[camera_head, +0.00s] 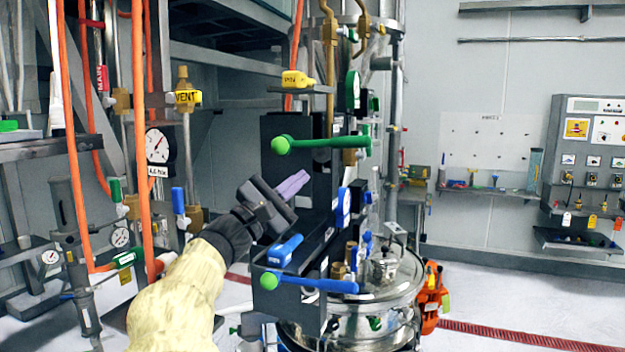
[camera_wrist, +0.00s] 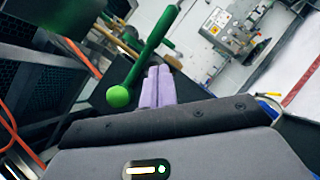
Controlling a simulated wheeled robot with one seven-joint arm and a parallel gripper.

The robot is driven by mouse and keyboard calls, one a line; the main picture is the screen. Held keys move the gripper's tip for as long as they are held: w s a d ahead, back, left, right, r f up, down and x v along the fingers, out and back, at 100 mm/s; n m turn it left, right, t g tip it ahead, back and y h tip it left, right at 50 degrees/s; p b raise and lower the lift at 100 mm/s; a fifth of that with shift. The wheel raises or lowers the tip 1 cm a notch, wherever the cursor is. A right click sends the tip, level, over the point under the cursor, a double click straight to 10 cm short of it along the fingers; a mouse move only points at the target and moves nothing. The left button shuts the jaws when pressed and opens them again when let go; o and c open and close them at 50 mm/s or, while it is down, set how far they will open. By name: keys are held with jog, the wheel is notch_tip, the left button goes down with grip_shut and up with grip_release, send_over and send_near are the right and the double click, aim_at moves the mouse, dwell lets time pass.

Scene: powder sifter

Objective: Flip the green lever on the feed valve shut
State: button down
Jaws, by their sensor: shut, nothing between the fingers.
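The green lever (camera_head: 330,142) lies roughly level on a dark bracket in the head view, with a bright green ball at its left end. In the wrist view the green lever (camera_wrist: 153,45) slants up to the right, its ball just left of my fingers. My gripper (camera_head: 302,177) has lavender fingers, pressed together and empty. In the head view it is below the lever and appears apart from it. The fingers also show in the wrist view (camera_wrist: 159,71); whether they touch the lever cannot be told there.
A blue lever (camera_head: 315,284) with a green ball sits on the lower dark bracket, and a blue handle (camera_head: 285,250) is just below my gripper. A steel sifter vessel (camera_head: 345,315) stands under them. Orange pipes (camera_head: 140,130) and a gauge (camera_head: 158,146) stand to the left.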

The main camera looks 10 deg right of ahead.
jog(key=v, duration=0.3)
jog(key=shift+a+b, duration=0.15)
jog(key=shift+b, duration=0.2)
